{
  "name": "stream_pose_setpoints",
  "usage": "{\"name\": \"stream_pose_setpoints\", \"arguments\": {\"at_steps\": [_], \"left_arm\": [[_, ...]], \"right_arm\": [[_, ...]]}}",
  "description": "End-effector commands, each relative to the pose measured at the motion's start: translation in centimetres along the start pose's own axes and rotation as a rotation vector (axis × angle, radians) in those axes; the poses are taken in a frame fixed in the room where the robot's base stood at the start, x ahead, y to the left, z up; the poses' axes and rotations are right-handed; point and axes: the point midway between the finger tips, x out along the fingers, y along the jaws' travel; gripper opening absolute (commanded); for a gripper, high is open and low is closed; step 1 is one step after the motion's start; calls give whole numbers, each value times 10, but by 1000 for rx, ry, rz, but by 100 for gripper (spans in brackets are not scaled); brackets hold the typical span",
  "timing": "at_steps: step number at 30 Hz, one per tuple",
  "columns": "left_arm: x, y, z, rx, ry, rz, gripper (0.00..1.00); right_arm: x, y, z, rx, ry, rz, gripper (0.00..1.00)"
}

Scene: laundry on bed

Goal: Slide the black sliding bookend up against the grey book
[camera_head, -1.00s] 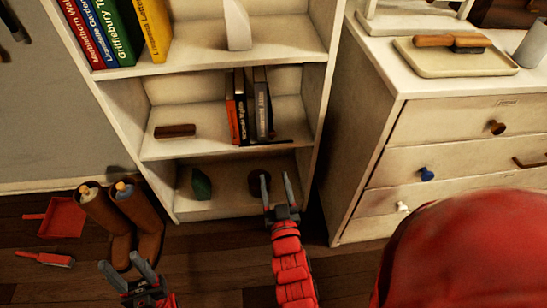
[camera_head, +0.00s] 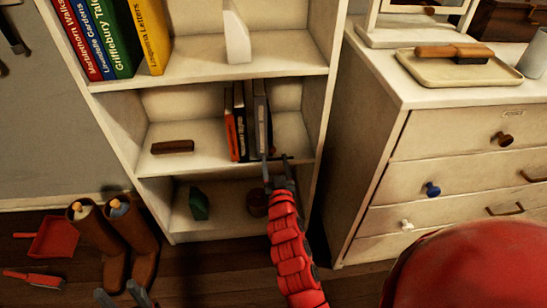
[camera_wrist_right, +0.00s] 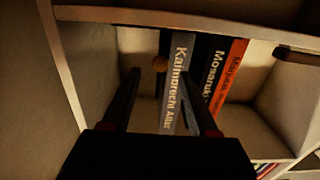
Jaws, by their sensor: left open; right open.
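The grey book (camera_head: 261,116) stands on the middle shelf at the right end of a short row. Its spine also shows in the wrist view (camera_wrist_right: 178,85). The black sliding bookend (camera_head: 277,157) shows as a low dark strip at the shelf front. In the wrist view, a dark part of it (camera_wrist_right: 165,44) with a brown knob lies beside the grey book; any gap is hard to judge. My right gripper (camera_head: 277,164) is open at the shelf front, its fingers around the knob's area, contact unclear. My left gripper (camera_head: 122,297) is open and empty at the bottom edge.
An orange book (camera_head: 231,135) and a black book (camera_wrist_right: 208,70) stand beside the grey one. A brown block (camera_head: 172,147) lies farther left. The shelf's side panel (camera_head: 322,110) bounds the right. Boots (camera_head: 115,235) stand on the floor.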

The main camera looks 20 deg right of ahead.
Motion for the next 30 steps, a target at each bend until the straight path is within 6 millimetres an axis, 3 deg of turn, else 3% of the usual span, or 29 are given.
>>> {"name": "stream_pose_setpoints", "arguments": {"at_steps": [7,18,27,30], "left_arm": [[-4,0,0,2,5,7,50],[-4,0,0,3,6,7,50],[-4,0,0,2,6,7,50],[-4,0,0,2,6,7,50]], "right_arm": [[28,0,0,0,1,0,60],[32,0,1,1,-2,-1,58],[32,0,1,0,-1,-1,4],[32,0,1,1,-1,-1,0]]}}
